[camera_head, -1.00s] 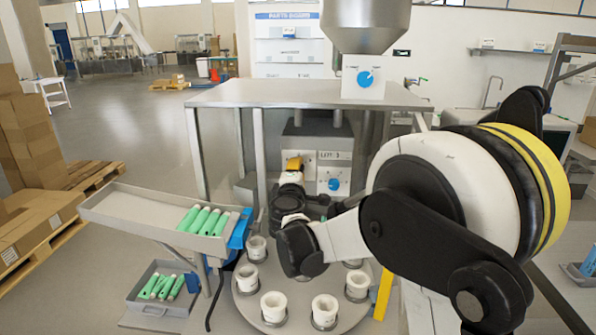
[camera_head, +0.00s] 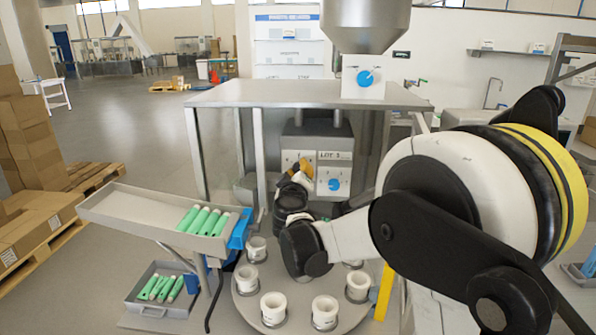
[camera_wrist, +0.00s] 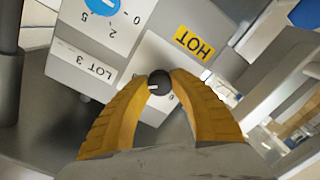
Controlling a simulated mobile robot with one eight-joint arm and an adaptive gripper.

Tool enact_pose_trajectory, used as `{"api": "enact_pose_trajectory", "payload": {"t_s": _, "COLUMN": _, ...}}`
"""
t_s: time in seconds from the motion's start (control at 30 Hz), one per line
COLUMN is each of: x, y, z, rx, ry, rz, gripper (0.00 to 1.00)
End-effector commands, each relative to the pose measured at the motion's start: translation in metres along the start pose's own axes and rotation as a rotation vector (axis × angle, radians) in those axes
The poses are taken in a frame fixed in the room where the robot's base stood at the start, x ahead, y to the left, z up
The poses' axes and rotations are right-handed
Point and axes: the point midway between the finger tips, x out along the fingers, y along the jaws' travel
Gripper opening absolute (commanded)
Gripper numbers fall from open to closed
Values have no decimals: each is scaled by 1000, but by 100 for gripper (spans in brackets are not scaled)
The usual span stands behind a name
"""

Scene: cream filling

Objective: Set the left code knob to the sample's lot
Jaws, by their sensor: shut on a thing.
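The left code knob (camera_wrist: 159,83) is dark with a white pointer mark. In the wrist view it sits between my gripper's yellow fingertips, which are shut on it. Its white dial plate (camera_head: 288,157) partly shows in the head view, where my gripper (camera_head: 302,168) hides the knob. The right knob (camera_head: 334,184) is blue on a white plate; it also shows cut off in the wrist view (camera_wrist: 103,5). The label "LOT 3" (camera_head: 330,155) is above the blue knob and reads upside down in the wrist view (camera_wrist: 90,67). Numbers on the left dial are mostly covered.
A yellow "HOT" label (camera_wrist: 195,42) is close to my fingers. A round turntable (camera_head: 300,323) with several white cups lies below my arm. A tray (camera_head: 150,212) of green tubes is at the left. A hopper (camera_head: 366,25) stands above the steel table (camera_head: 290,94).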

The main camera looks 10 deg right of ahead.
Motion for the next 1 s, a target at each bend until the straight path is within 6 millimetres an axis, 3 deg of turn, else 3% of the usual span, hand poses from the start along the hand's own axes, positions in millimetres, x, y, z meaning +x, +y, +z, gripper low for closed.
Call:
{"api": "enact_pose_trajectory", "payload": {"t_s": 0.4, "x": 0, "y": 0, "z": 0, "rx": 181, "ry": 7, "rz": -4, "gripper": 0}}
{"api": "enact_pose_trajectory", "payload": {"t_s": 0.93, "x": 0, "y": 0, "z": 0, "rx": 204, "ry": 8, "rz": -4, "gripper": 0}}
{"api": "enact_pose_trajectory", "payload": {"t_s": 0.97, "x": 0, "y": 0, "z": 0, "rx": 204, "ry": 8, "rz": -4, "gripper": 29}}
{"api": "enact_pose_trajectory", "payload": {"t_s": 1.0, "x": 0, "y": 0, "z": 0, "rx": 204, "ry": 8, "rz": -4, "gripper": 42}}
